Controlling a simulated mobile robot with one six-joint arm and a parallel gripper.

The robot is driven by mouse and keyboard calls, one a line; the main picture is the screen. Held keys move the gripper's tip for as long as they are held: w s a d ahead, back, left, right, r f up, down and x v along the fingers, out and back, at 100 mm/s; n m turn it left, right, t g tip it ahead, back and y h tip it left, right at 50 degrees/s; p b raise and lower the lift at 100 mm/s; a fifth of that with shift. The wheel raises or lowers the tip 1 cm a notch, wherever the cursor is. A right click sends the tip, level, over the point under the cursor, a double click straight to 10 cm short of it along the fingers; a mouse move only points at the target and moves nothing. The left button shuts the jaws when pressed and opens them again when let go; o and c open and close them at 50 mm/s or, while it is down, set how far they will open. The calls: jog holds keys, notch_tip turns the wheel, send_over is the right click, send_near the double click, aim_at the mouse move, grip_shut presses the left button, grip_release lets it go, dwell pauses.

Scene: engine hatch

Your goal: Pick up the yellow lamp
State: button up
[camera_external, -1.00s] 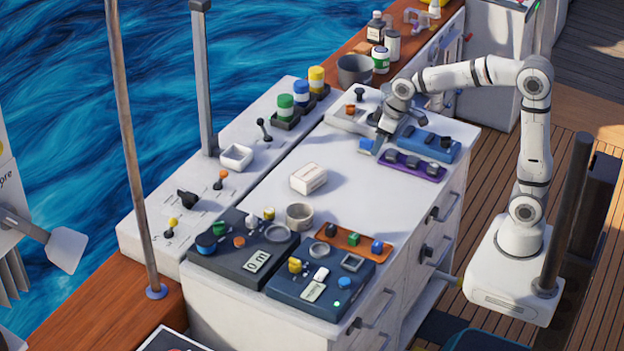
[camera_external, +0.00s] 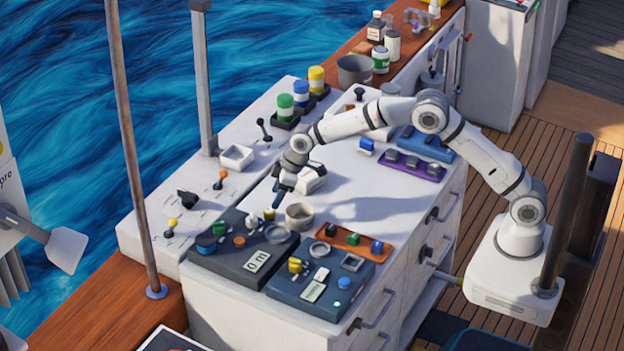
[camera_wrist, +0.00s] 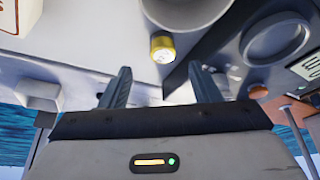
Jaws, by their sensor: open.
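The yellow lamp (camera_external: 268,214) is small, with a pale face, and stands at the back edge of the dark control panel (camera_external: 232,262), left of a grey cup (camera_external: 299,216). In the wrist view the lamp (camera_wrist: 163,52) shows its yellow ring and pale face, just beyond the gap between my fingertips. My gripper (camera_external: 278,201) is above and close to the lamp, pointing down. In the wrist view my gripper (camera_wrist: 159,74) is open with nothing between its fingers. I cannot tell the exact height between fingertips and lamp.
The grey cup's rim (camera_wrist: 180,12) is close beside the lamp. A white box (camera_external: 312,178) is behind my gripper. A blue panel (camera_external: 310,308) and an orange tray (camera_external: 335,230) are to the right. The white worktop's middle is clear.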

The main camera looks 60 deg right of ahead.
aim_at(270, 210)
jog(key=shift+p+x, duration=1.05)
jog(key=shift+x, duration=2.1)
jog(key=shift+s+a, duration=0.15)
jog(key=shift+s, duration=0.05)
jog(key=shift+c, duration=0.6)
jog(key=c, duration=1)
jog(key=shift+o, duration=0.2)
